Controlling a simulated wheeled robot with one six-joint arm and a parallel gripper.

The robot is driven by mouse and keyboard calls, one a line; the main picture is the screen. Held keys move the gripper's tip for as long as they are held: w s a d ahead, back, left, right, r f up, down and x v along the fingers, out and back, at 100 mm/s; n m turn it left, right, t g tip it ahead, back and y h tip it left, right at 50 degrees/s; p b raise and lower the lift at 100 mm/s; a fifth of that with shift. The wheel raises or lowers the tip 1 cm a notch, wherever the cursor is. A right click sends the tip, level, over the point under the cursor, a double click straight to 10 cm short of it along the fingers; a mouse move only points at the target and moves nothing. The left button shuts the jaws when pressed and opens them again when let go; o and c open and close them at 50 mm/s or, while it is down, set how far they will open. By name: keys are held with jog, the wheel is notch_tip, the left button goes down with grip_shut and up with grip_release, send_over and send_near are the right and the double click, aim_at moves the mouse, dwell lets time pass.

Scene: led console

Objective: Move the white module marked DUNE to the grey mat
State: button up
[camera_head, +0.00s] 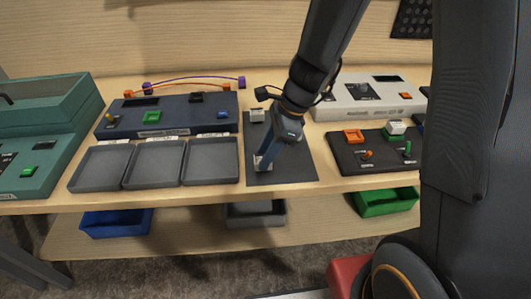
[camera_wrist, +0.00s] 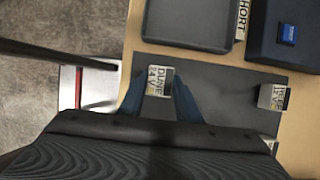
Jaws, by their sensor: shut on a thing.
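The white module marked DUNE (camera_wrist: 158,82) is between the two blue fingers of my gripper (camera_wrist: 157,97), which is shut on it. In the head view my gripper (camera_head: 266,160) points down at the left front part of the grey mat (camera_head: 292,169), and the white module (camera_head: 258,163) shows at its fingertips. I cannot tell whether the module touches the mat. A second white module (camera_head: 257,115) stands on the mat's back left part; it also shows in the wrist view (camera_wrist: 272,97) with a partly readable label.
Grey trays (camera_head: 211,162) stand left of the mat, and a dark blue console (camera_head: 180,125) is behind them. A dark panel (camera_head: 375,162) with orange and green parts is to the right. The table's front edge is close to the module.

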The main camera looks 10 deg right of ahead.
jog(key=shift+f, duration=0.15)
jog(key=o, duration=1.1)
jog(key=shift+c, duration=0.2)
